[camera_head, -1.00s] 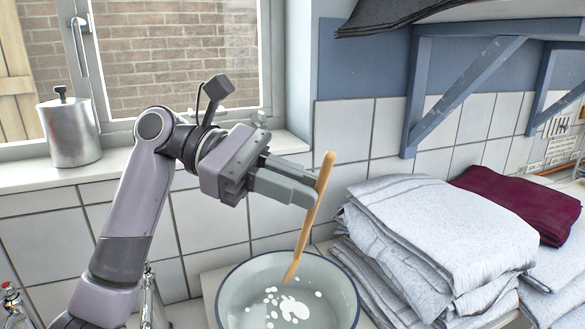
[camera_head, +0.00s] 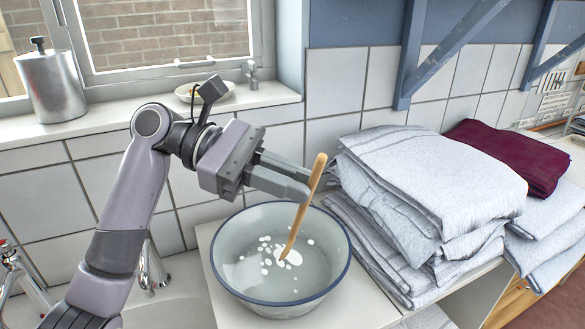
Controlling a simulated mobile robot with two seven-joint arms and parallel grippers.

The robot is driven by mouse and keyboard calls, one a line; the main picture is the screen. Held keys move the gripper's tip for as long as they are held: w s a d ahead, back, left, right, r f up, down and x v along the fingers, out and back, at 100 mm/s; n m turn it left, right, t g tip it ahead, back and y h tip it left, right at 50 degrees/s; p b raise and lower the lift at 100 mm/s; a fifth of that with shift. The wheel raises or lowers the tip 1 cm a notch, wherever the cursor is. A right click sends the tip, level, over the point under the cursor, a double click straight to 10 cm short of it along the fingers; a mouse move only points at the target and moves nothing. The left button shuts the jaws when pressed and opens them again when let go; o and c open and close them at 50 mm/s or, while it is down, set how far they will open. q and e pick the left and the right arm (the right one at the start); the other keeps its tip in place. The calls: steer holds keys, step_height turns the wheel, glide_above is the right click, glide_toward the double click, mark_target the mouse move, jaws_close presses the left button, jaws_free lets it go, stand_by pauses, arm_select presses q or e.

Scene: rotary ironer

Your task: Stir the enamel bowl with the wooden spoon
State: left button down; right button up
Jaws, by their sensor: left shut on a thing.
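The wooden spoon (camera_head: 304,207) is held by its upper part and tilts, its lower end reaching down and to the left into the bowl. My left gripper (camera_head: 306,184) is shut on the spoon above the bowl's far side. The enamel bowl (camera_head: 229,282) is pale with a dark blue rim and stands on a white surface. It holds clear-looking liquid with several white patches, and the spoon's lower end is among them. Whether the spoon touches the bottom cannot be told. My right gripper is not in view.
Folded grey-white cloths (camera_head: 425,190) are stacked close to the right of the bowl, with a dark red cloth (camera_head: 508,155) behind. A sink with a tap (camera_head: 20,268) is at the left. A metal canister (camera_head: 52,85) and a dish (camera_head: 207,91) stand on the windowsill. Blue shelf brackets (camera_head: 440,55) are above.

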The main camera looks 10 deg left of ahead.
arm_select(q)
step_height(320, 180, down, 6)
steer(key=w+a, duration=0.1)
steer(key=w, duration=0.1)
steer(key=shift+a+b, duration=0.25)
steer(key=shift+b, duration=0.15)
steer(key=shift+w, duration=0.1)
stand_by(0.4)
